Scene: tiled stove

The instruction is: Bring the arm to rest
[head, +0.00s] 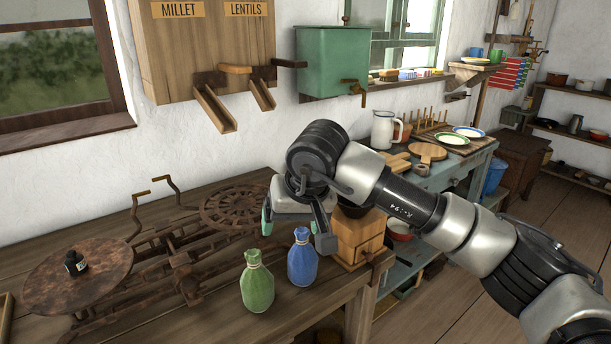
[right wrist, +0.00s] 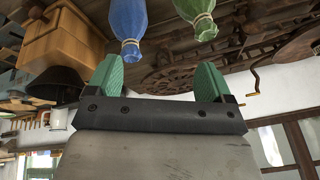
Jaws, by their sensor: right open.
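My right arm comes in from the right in the head view. Its gripper (head: 293,224) hangs above the wooden workbench, over a blue tied sack (head: 302,258) and a green tied sack (head: 257,283). The right gripper (right wrist: 157,85) is open in the right wrist view, with two green fingers apart and nothing between them. The blue sack (right wrist: 130,25) and green sack (right wrist: 196,15) also show there, apart from the fingers. My left gripper is not in view.
The workbench (head: 190,325) carries a rusty scale (head: 80,275) and a wooden box (head: 358,238) close to the right gripper. Wall dispensers (head: 205,45) and a green box (head: 325,62) hang above. A blue table (head: 455,175) with dishes stands behind. Floor at right (head: 480,310) is partly clear.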

